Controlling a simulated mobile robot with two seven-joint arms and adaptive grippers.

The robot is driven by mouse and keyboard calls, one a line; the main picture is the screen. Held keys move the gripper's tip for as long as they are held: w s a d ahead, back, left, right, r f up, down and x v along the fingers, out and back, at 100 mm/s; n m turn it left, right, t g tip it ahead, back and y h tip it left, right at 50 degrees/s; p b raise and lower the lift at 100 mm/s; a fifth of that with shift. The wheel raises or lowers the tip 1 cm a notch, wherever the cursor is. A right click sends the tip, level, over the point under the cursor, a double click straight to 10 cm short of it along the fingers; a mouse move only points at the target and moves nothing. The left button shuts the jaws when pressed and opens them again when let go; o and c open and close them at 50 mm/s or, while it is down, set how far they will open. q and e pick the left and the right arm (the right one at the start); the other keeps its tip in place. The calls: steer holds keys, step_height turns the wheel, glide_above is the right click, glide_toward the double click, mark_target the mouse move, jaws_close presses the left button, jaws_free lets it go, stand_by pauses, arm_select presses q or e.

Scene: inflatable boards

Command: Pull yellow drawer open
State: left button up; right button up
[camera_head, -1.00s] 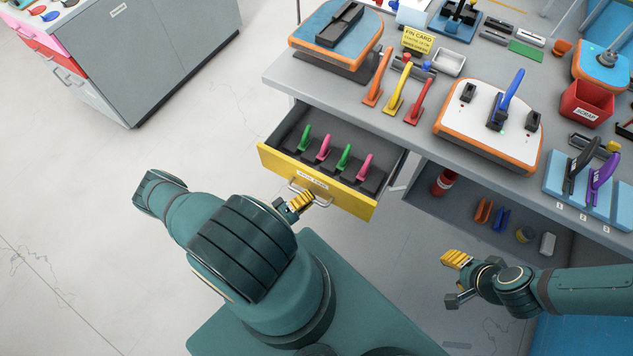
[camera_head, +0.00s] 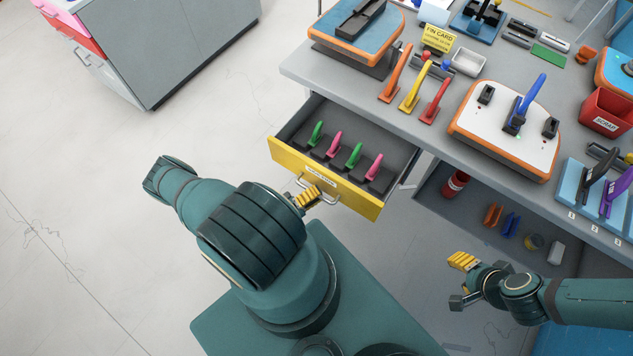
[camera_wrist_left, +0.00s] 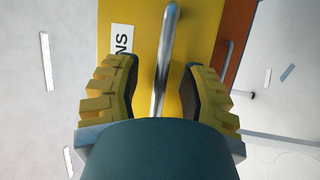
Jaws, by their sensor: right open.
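The yellow drawer (camera_head: 290,160) under the workbench stands pulled out, with green and pink fins in its grey interior. Its front carries a label and a metal bar handle (camera_head: 328,200). My left gripper (camera_head: 308,197) is at this handle, partly hidden behind my arm. In the left wrist view, the handle (camera_wrist_left: 165,60) runs between the two yellow-padded fingers of my left gripper (camera_wrist_left: 158,92). The fingers are apart, with a visible gap on each side of the bar. My right gripper (camera_head: 460,281) is open and empty, low at the right, away from the drawer.
The grey workbench (camera_head: 440,105) carries orange, yellow and red fins, a white board (camera_head: 500,140) with orange rim, and a red scrap bin (camera_head: 603,110). An open shelf (camera_head: 470,215) lies beneath. A grey cabinet (camera_head: 170,45) stands at upper left. Floor on the left is clear.

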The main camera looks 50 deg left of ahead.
arm_select(q)
steer(key=v, duration=1.2)
stand_by(0.4)
